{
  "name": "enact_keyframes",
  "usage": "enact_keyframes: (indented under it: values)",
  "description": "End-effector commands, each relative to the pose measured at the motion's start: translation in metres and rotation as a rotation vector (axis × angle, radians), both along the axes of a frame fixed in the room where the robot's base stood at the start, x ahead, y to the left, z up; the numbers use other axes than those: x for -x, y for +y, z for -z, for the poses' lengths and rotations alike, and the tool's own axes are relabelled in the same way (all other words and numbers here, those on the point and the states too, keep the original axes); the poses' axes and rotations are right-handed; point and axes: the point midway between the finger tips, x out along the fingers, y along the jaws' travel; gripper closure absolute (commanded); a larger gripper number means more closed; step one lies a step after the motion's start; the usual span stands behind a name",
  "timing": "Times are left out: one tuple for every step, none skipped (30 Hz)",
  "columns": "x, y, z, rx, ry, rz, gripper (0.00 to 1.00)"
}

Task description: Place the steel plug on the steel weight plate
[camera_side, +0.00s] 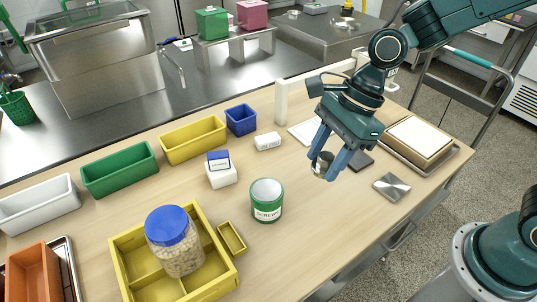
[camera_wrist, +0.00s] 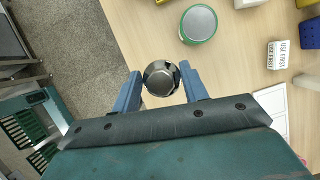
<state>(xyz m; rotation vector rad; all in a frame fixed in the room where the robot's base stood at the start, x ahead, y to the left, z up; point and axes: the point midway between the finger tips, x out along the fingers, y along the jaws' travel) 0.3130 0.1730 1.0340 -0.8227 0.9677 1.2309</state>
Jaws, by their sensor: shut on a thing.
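The steel plug (camera_side: 324,160) is a small shiny metal piece held between the two blue fingers of my gripper (camera_side: 322,168). In the wrist view the plug (camera_wrist: 161,78) shows its round, reflective face between the fingertips of my gripper (camera_wrist: 161,74). In the side view it appears above the wooden table; the exact gap below it is hard to tell. The steel weight plate (camera_side: 391,187) looks like the flat, shiny square lying near the table's right front edge. It is to the right of my gripper, with nothing on it. I do not make it out in the wrist view.
A dark flat square (camera_side: 361,161) lies just behind my gripper. A green screws can (camera_side: 267,201) stands to the left. A white block (camera_side: 267,141) and a tray with a box (camera_side: 415,140) are farther back. Bare table surrounds the steel plate.

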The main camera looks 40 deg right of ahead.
Motion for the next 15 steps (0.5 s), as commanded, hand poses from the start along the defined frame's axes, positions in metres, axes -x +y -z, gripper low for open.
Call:
enact_keyframes:
  values:
    - [-0.003,-0.01,0.0,0.0,0.002,-0.009,0.81]
    - [-0.004,-0.016,0.0,0.0,0.0,-0.02,0.81]
    - [-0.006,-0.023,0.0,0.0,0.001,-0.034,0.81]
    - [-0.007,-0.028,0.0,0.0,0.002,-0.045,0.81]
    - [-0.008,-0.034,0.0,-0.001,0.002,-0.056,0.81]
    - [-0.009,-0.041,0.0,0.0,0.002,-0.071,0.81]
    - [-0.009,-0.047,0.0,0.0,0.002,-0.083,0.81]
    - [-0.01,-0.053,0.0,-0.001,0.002,-0.095,0.81]
    - [-0.011,-0.06,0.0,0.0,0.002,-0.111,0.81]
    - [-0.011,-0.066,-0.001,0.0,0.001,-0.122,0.81]
    - [-0.012,-0.072,-0.001,0.0,0.001,-0.134,0.81]
    - [-0.012,-0.08,-0.001,0.0,0.001,-0.151,0.81]
    - [-0.012,-0.086,-0.001,-0.001,0.001,-0.164,0.81]
    - [-0.012,-0.092,-0.002,0.0,0.002,-0.176,0.81]
    - [-0.011,-0.101,-0.002,0.0,0.001,-0.193,0.81]
